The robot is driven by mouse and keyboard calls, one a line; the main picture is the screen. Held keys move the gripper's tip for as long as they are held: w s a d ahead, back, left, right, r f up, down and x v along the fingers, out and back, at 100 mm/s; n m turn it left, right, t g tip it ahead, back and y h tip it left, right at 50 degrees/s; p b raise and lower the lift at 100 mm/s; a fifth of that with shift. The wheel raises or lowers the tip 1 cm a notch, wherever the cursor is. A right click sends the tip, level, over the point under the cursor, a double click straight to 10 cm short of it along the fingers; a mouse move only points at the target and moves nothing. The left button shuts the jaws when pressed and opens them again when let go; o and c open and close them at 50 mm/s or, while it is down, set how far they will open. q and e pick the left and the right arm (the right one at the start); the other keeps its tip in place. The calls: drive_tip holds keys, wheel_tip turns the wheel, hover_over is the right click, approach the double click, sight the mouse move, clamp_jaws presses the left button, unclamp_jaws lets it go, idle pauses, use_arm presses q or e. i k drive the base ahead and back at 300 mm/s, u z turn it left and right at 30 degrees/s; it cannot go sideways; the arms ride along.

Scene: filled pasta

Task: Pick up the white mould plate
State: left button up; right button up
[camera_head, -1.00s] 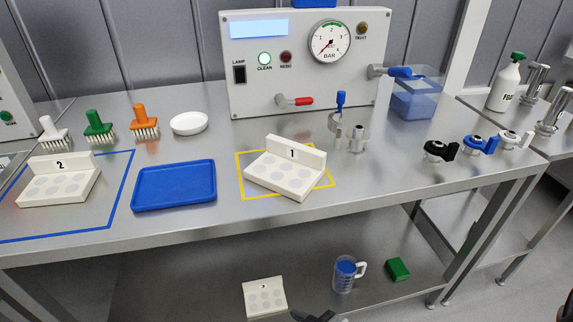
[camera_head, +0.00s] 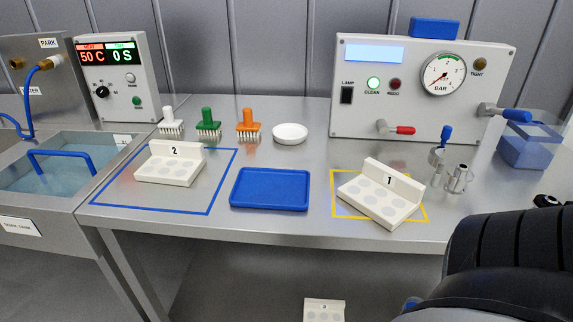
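Three white mould plates with round cavities and numbered upright backs are in the head view. Plate 2 (camera_head: 168,169) stands inside the blue taped square on the left of the steel bench. Plate 1 (camera_head: 373,200) stands at an angle on the yellow taped square, partly over its lines. A third plate (camera_head: 324,312) is on the lower shelf at the bottom edge, cut off by the frame; its number is too small to read surely. Neither gripper is in view. A dark arm link of mine fills the lower right and hides that part of the bench.
A blue tray (camera_head: 269,189) lies between the taped squares. Brushes (camera_head: 208,124) and a white dish (camera_head: 290,133) stand behind. A gauge panel (camera_head: 417,87) is at back right, a water tank (camera_head: 66,168) at left.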

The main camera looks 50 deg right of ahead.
sight(386, 195)
drive_tip(key=u, duration=1.25)
drive_tip(key=k, duration=1.45)
drive_tip(key=z, duration=0.5)
